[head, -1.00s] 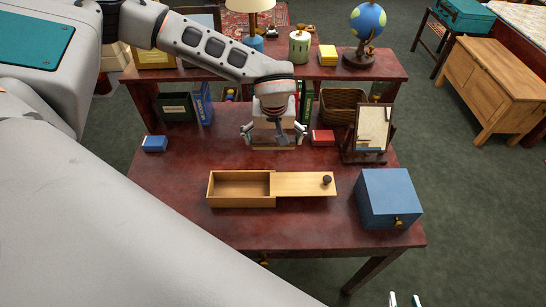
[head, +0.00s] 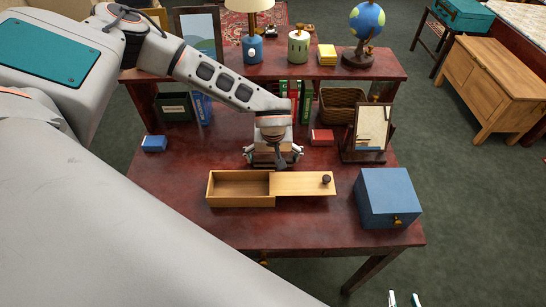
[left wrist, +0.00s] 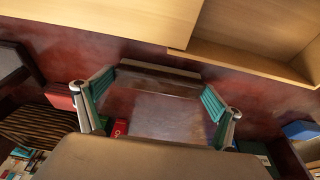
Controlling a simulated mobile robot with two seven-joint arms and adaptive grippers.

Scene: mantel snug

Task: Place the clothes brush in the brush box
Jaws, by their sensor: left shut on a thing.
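The brush box (head: 238,201) is a pale wooden box in the middle of the desk. Its lid (head: 298,184), with a dark knob, is slid to the right, so the left part is open and looks empty. My left gripper (head: 272,160) is behind the box, pointing down, its fingers spread around a brown wooden piece that appears to be the clothes brush (left wrist: 158,72). The piece spans the fingertips in the left wrist view; the wrist mostly hides it in the head view. The box is at that view's top. My right gripper (head: 404,300) shows only two separated fingertips at the bottom edge.
A blue box (head: 388,198) stands right of the brush box. A framed mirror (head: 370,130) and a red box (head: 322,136) are right of my left gripper. A small blue box (head: 154,143) lies left. A raised shelf (head: 330,66) runs behind. The desk front-left is clear.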

